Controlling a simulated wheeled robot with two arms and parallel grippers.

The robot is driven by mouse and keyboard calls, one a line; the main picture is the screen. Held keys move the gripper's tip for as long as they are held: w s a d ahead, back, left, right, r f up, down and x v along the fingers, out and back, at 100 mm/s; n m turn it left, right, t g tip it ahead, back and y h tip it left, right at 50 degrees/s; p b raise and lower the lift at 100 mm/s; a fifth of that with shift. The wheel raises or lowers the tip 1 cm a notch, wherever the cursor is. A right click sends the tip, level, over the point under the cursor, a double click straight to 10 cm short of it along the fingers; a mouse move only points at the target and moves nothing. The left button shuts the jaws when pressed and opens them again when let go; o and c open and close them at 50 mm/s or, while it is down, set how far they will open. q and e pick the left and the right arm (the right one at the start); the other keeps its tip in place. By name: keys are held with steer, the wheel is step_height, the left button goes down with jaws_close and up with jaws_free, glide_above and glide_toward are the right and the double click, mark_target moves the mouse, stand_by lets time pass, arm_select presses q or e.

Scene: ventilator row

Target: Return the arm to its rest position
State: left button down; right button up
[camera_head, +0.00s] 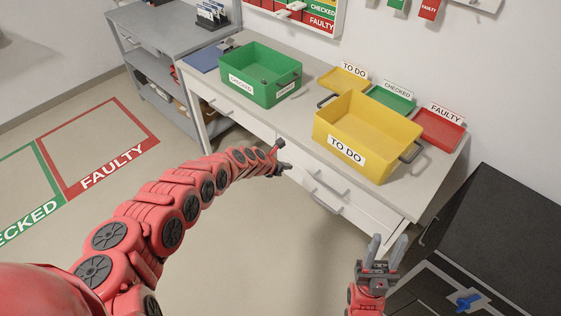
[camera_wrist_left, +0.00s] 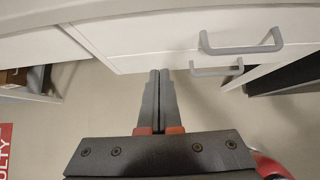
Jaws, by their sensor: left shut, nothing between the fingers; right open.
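My left arm (camera_head: 190,195) reaches in from the left, stretched toward the front of the white bench. Its gripper (camera_head: 286,167) is in front of the bench's drawer fronts, below the worktop. In the left wrist view its two fingers (camera_wrist_left: 158,75) are pressed together with nothing between them, pointing at the drawers. My right gripper (camera_head: 387,245) is at the lower right of the head view, fingers spread and empty, in front of the bench's right end.
The bench carries a green CHECKED crate (camera_head: 247,82), a yellow TO DO crate (camera_head: 385,120) and small trays, including a red one (camera_head: 440,129). Drawer handles (camera_head: 327,204) jut out near my left gripper. A black cabinet (camera_head: 495,215) stands at right. The floor at left is clear.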

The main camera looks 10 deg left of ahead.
arm_select(q)
steer(key=shift+p+v, duration=0.45)
steer(key=shift+v, duration=1.9)
steer(key=shift+s, duration=0.15)
